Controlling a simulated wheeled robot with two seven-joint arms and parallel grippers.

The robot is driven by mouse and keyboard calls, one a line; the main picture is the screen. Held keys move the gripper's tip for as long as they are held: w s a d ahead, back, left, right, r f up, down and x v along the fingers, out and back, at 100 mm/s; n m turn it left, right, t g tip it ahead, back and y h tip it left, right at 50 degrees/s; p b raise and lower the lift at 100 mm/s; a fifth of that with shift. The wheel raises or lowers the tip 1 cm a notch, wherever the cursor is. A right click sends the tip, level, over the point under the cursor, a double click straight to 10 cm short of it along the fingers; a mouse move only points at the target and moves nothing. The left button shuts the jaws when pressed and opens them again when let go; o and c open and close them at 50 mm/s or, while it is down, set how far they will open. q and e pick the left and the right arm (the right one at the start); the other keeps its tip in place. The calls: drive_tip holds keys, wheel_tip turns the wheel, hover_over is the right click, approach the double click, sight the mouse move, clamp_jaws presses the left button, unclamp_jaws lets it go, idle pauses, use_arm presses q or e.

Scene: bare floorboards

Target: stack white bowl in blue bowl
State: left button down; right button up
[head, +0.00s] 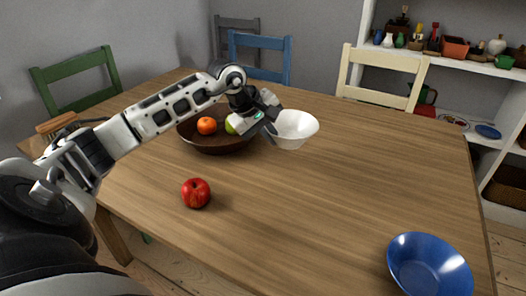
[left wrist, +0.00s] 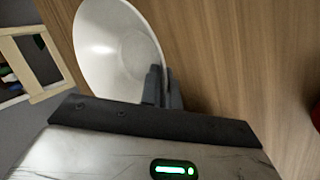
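The white bowl (head: 296,127) is at the far middle of the wooden table, and it also shows in the left wrist view (left wrist: 112,45). My left gripper (head: 272,117) is at the bowl's left rim. In the left wrist view its two fingers (left wrist: 163,86) are close together with the rim between them, so it looks shut on the white bowl. Whether the bowl touches the table or hangs just above it is hard to tell. The blue bowl (head: 428,266) stands empty at the table's near right. My right gripper is not in view.
A dark fruit bowl (head: 212,145) with an orange (head: 207,126) and a green fruit (head: 231,126) stands beside the white bowl. A red apple (head: 196,193) lies near the front left. The table between the white and blue bowls is clear. Chairs and shelves stand behind.

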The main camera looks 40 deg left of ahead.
use_arm(q)
drive_tip(key=a+f, duration=0.2)
drive_tip(key=shift+w+a+f, duration=0.15)
drive_tip(key=shift+f, duration=0.2)
drive_tip(key=f, duration=0.3)
drive_tip(key=shift+a+f, duration=0.25)
drive_tip(key=shift+f, duration=0.1)
drive_tip(key=c, duration=1.9)
unclamp_jaws()
drive_tip(key=shift+f, duration=0.1)
drive_tip(key=shift+c, duration=0.2)
